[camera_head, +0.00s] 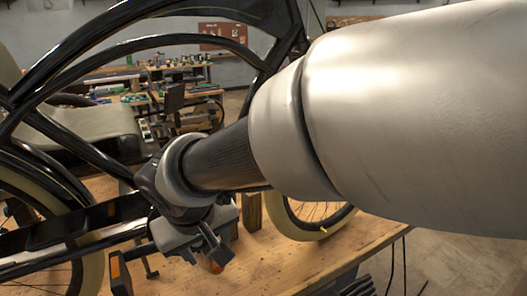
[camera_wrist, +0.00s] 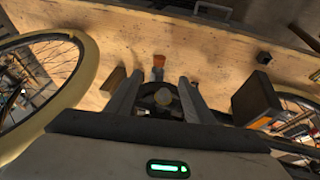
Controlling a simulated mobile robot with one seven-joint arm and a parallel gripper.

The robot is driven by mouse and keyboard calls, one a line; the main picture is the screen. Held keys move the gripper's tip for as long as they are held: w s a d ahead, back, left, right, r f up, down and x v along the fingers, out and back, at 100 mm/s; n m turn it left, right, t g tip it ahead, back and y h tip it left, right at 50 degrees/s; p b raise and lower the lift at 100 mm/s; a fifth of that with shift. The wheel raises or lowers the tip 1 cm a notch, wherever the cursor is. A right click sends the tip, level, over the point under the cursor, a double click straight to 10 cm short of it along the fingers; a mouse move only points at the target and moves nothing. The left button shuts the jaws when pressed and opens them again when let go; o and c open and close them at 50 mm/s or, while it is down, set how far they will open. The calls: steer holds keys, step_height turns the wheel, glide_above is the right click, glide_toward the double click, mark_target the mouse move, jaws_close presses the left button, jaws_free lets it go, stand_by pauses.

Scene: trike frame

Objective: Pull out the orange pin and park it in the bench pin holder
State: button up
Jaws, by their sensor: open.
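The orange pin (camera_wrist: 158,62) shows in the wrist view, its orange head just past my fingertips and a dark part below it. My gripper (camera_wrist: 160,78) is open, with one finger on each side of the pin's line; I cannot tell whether either touches it. In the head view my gripper (camera_head: 207,250) points down over the bench beside the trike frame, and a bit of the orange pin (camera_head: 216,267) shows below it. A small black block (camera_wrist: 264,58) on the bench at the right of the wrist view may be the pin holder; its top is unclear.
A dark pedal-like block with an orange face (camera_wrist: 256,98) stands right of my fingers. A cream tyre (camera_wrist: 75,85) is at the left. Black frame tubes (camera_head: 95,160) run close to my arm. The wooden bench (camera_head: 285,258) has bare room.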

mark_target(219, 271)
steer(key=b+x, duration=0.2)
steer(key=x, duration=1.4)
steer(key=shift+d+f, duration=0.1)
steer(key=shift+f, duration=0.1)
steer(key=c, duration=1.1)
steer(key=shift+s+d+f+b, duration=0.1)
steer(key=shift+s+d+b, duration=0.4)
steer(key=shift+s, duration=0.3)
steer(key=shift+s+d+f+b, duration=0.1)
steer(key=shift+s+d+b, duration=0.35)
steer(key=shift+s, duration=0.3)
steer(key=shift+s+d+f+b, duration=0.1)
steer(key=shift+s+d+b, duration=0.4)
steer(key=shift+s, duration=0.3)
steer(key=shift+c, duration=0.2)
